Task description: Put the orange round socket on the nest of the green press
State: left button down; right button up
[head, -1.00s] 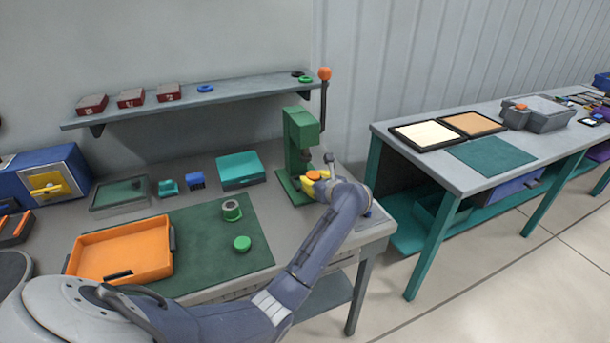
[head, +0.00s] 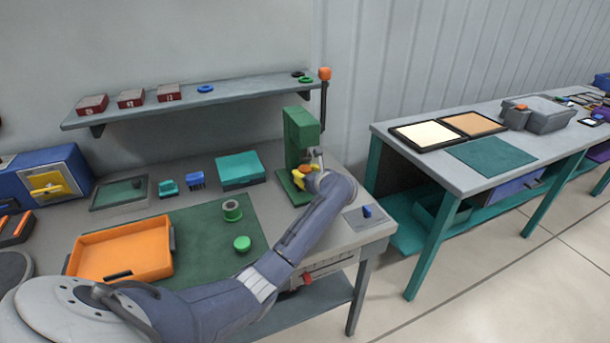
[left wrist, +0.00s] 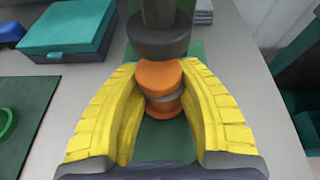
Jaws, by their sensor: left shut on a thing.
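The orange round socket (left wrist: 160,78) is between the yellow fingers of my left gripper (left wrist: 160,100) in the left wrist view. A grey band runs round its middle. The gripper is shut on it, and the socket is upright, below the dark ram (left wrist: 160,36) of the green press. In the head view the green press (head: 301,132) stands at the bench's right part, with my left gripper (head: 305,176) at its base. The socket's top (head: 305,169) just shows there. The nest is hidden, and I cannot tell whether the socket touches it. My right gripper is out of view.
An orange tray (head: 122,249) and green round parts (head: 242,243) are on the green mat (head: 190,270). A teal box (head: 240,168) is left of the press. The press lever with its orange knob (head: 324,74) rises beside the shelf (head: 200,97). A blue switch (head: 367,211) is at the bench's right end.

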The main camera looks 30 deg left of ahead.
pick_arm(q)
jog(key=shift+f, duration=0.15)
jog(key=c, duration=0.9)
grip_release()
jog(key=v, duration=1.2)
